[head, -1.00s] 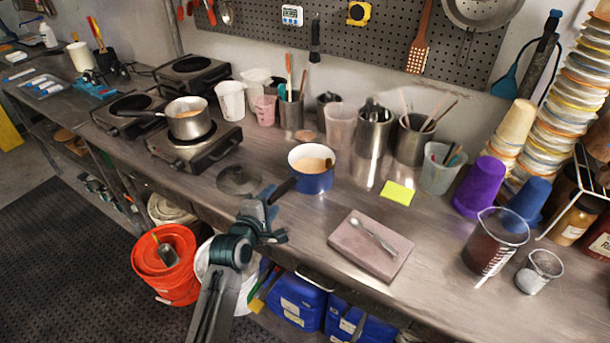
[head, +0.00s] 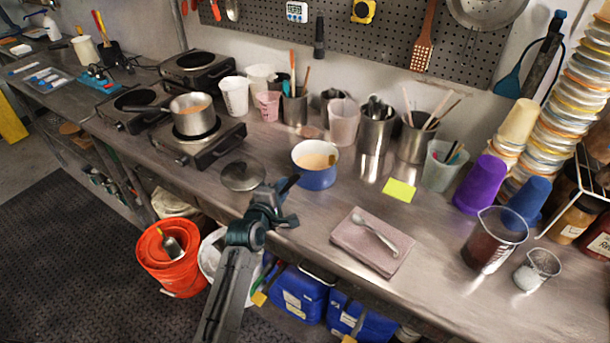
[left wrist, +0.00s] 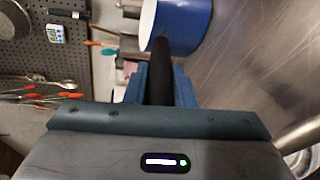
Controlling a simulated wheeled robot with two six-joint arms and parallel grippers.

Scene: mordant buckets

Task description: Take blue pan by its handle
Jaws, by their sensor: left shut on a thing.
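The blue pan (head: 318,178) has a white inside with tan liquid in it and stands at the middle of the metal bench in the head view. Its black handle (head: 290,184) points toward the bench's front edge. My left gripper (head: 279,201) is at the handle and shut on it. In the left wrist view the black handle (left wrist: 162,75) runs between the blue fingers, and the blue pan (left wrist: 186,22) shows beyond. The fingertips are partly hidden in both views. My right gripper is in neither view.
A dark lid (head: 242,174) lies left of the pan. A steel pot (head: 194,116) sits on a hot plate further left. A spoon lies on a folded pink cloth (head: 365,250) to the right. A yellow note (head: 399,190) and several cups stand around the pan.

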